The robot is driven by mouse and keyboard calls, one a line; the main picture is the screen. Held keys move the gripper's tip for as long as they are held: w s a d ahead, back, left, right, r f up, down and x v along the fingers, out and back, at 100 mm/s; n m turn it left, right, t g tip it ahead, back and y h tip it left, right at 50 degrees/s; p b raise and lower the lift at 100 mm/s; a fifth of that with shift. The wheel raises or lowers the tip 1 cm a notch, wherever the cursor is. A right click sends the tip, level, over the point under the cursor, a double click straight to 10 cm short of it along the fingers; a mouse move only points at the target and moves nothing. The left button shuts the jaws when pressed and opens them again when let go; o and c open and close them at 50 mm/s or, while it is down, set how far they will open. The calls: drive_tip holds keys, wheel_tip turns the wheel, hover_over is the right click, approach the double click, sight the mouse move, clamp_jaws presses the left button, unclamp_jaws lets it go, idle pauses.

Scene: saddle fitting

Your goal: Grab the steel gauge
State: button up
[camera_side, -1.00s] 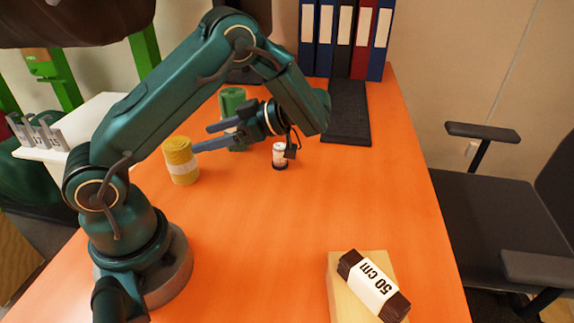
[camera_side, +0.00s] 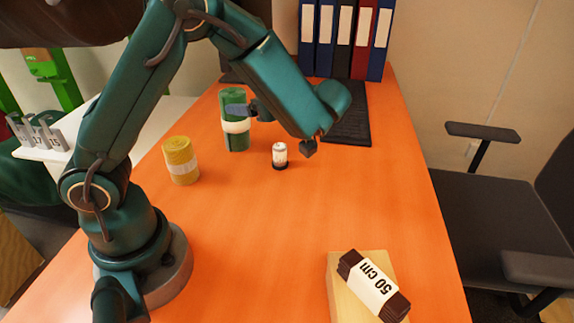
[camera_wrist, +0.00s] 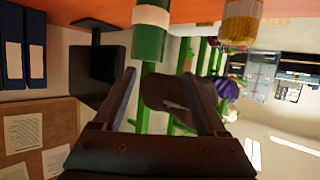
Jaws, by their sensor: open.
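Several grey metal pieces with dark marks (camera_side: 36,132) stand on a white surface at the far left in the side view. They look like steel gauges, but I cannot tell which one the task names. My gripper (camera_side: 235,110) is far to their right, partly hidden by my arm, with a finger overlapping the green roll (camera_side: 236,140). In the wrist view, my gripper (camera_wrist: 159,73) is open, with nothing held between its fingers. The green roll (camera_wrist: 150,38) shows beyond the fingertips there; I cannot tell whether they touch. No gauge is clear in that view.
A yellow roll (camera_side: 181,161) and a small black-and-white cylinder (camera_side: 280,156) stand on the orange table (camera_side: 260,230). A brown roll marked 50 cm (camera_side: 372,284) lies on a wooden block (camera_side: 345,300) at front. Binders (camera_side: 345,40) stand behind. The middle table is clear.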

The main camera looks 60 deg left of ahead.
sight(281, 151)
drive_tip(key=w+d+f+m+t+h, duration=0.1)
drive_tip(key=w+d+m+t, duration=0.3)
drive_tip(key=d+m+t, duration=0.15)
drive_tip(key=f, duration=0.9)
drive_tip(key=shift+w+a+f, duration=0.15)
drive_tip(key=shift+a+f, duration=0.05)
drive_tip(key=shift+f, duration=0.05)
drive_tip(key=shift+w+a+f, duration=0.1)
drive_tip(key=shift+a+f, duration=0.15)
drive_tip(key=shift+f, duration=0.15)
drive_tip(key=shift+x, duration=2.25)
drive_tip(key=shift+t, duration=0.25)
clamp_jaws()
